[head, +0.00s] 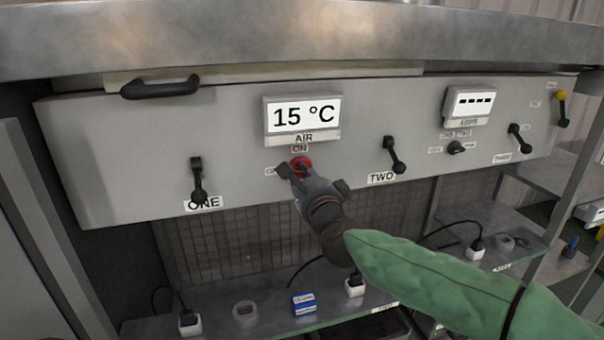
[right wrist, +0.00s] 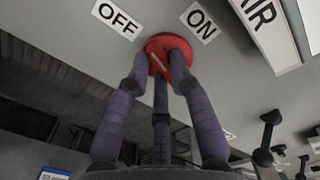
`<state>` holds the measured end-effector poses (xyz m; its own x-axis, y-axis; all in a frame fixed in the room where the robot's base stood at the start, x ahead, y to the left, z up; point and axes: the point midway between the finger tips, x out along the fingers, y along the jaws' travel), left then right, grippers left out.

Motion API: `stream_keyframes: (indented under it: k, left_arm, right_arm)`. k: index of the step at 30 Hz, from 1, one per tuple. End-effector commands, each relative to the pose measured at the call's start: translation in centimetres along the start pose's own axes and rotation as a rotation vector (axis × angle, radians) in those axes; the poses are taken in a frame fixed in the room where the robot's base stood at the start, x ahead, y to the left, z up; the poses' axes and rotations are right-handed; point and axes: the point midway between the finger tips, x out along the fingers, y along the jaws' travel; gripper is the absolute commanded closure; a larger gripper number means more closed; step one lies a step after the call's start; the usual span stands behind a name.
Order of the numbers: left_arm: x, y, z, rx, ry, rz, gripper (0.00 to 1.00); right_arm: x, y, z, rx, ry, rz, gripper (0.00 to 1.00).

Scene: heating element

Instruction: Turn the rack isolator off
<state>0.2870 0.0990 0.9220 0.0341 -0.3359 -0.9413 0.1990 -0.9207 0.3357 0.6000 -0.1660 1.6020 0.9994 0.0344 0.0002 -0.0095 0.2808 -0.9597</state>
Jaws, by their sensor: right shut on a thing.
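The red rotary knob (head: 302,162) sits on the grey panel below the AIR display, with an ON label (head: 300,148) above it and a partly hidden OFF label (head: 270,171) at its left. My right gripper (head: 297,171) is shut on this knob. In the right wrist view the fingers (right wrist: 165,72) close around the red knob (right wrist: 158,44), near the OFF label (right wrist: 117,19) and the ON label (right wrist: 201,23). A pale line on the knob slants to the upper left; its exact setting is unclear. My left gripper is out of view.
The panel (head: 120,150) also carries black levers marked ONE (head: 198,180), TWO (head: 394,155) and THREE (head: 519,138), a small black knob (head: 456,147) and a yellow-tipped lever (head: 562,108). A worktop edge overhangs above. A shelf below holds plugs and a blue box (head: 304,303).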

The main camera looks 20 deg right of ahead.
Motion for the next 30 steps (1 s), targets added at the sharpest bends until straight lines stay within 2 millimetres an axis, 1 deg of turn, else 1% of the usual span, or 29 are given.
stream_keyframes:
  k: [6, 12, 18, 30]
  left_arm:
    - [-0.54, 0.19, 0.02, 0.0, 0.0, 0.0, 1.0]
    - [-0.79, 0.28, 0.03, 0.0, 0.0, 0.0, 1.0]
    - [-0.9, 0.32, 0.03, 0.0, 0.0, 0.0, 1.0]
    - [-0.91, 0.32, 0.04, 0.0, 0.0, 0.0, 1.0]
  right_arm:
    - [0.01, 0.08, -0.07, -0.152, 0.001, 0.001, 1.0]
    - [0.01, 0.15, -0.12, -0.245, 0.0, 0.001, 1.0]
    - [0.01, 0.22, -0.15, -0.29, 0.0, 0.001, 1.0]
    - [0.01, 0.27, -0.16, -0.302, 0.0, 0.002, 1.0]
